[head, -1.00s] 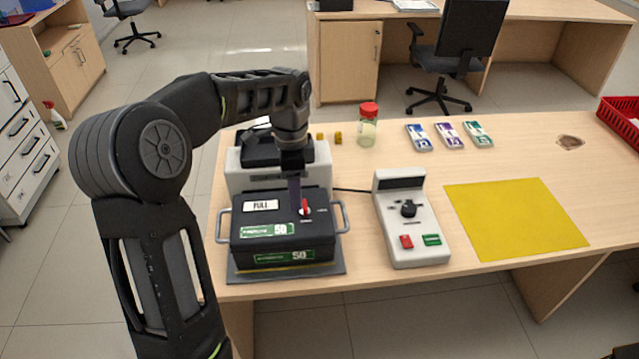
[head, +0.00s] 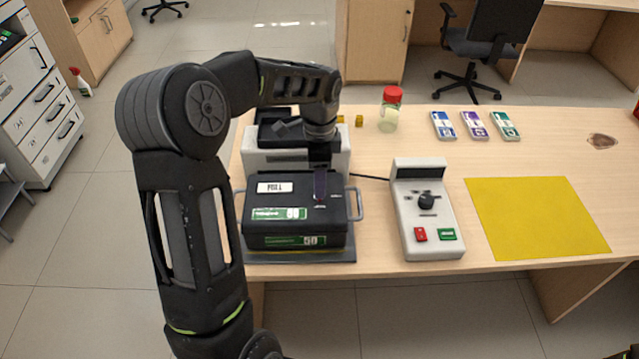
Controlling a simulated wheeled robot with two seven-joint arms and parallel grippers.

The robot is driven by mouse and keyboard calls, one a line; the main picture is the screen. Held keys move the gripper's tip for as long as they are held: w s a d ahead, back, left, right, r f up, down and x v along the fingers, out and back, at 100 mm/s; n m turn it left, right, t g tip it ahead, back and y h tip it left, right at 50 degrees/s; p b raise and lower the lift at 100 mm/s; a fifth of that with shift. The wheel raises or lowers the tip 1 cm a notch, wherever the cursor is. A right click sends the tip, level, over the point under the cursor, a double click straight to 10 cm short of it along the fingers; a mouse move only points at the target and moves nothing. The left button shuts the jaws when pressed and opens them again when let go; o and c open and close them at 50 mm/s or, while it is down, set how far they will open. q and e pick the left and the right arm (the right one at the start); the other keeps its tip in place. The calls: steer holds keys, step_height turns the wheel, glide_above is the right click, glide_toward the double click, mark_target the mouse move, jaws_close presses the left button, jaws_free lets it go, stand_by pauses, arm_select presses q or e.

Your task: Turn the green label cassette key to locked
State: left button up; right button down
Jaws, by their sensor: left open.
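The black cassette (head: 270,223) with green labels marked 50 lies on a grey base plate at the front left of the counter. A white label and side handles show on it. Its key is at the right of the top, mostly hidden behind my left gripper; only a small bit of red and white shows there. My left gripper (head: 320,196) points down right over the key. It is open, and I cannot tell whether its fingers touch the key. Which way the key points is hidden.
A white and black machine (head: 258,162) stands behind the cassette. A grey control box (head: 430,230) with a knob is to the right.

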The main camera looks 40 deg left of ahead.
arm_select(q)
steer(key=shift+f, duration=1.7)
steer(key=shift+c, duration=0.2)
jaws_close()
